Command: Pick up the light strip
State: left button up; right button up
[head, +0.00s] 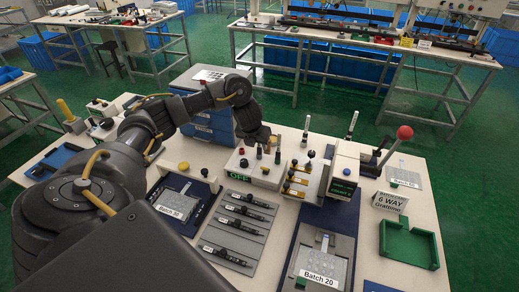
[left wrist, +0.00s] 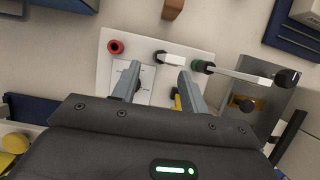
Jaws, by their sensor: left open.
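I cannot tell for sure which thing is the light strip. Several dark strips with pale parts (head: 236,227) lie in a grey slotted tray (head: 258,250) at the table's middle. My left gripper (head: 257,143) is above the back of a white control box (head: 248,183) with a green sign; its fingers are small in the head view. In the left wrist view my left gripper (left wrist: 158,84) is open and empty. My right gripper is not in view.
Left of the tray is a plate marked Batch 30 (head: 169,211); right of it is one marked Batch 20 (head: 320,268). A press with a red-knobbed lever (head: 404,133), a sign (head: 390,202) and a green tray (head: 409,262) stand at the right. Upright handles stand behind the box.

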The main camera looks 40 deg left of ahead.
aim_at(259, 148)
pick_arm(q)
jog(key=shift+d+f, duration=0.1)
jog(key=x, duration=0.5)
jog(key=shift+w+p, duration=0.15)
jog(key=shift+p, duration=0.15)
grip_shut()
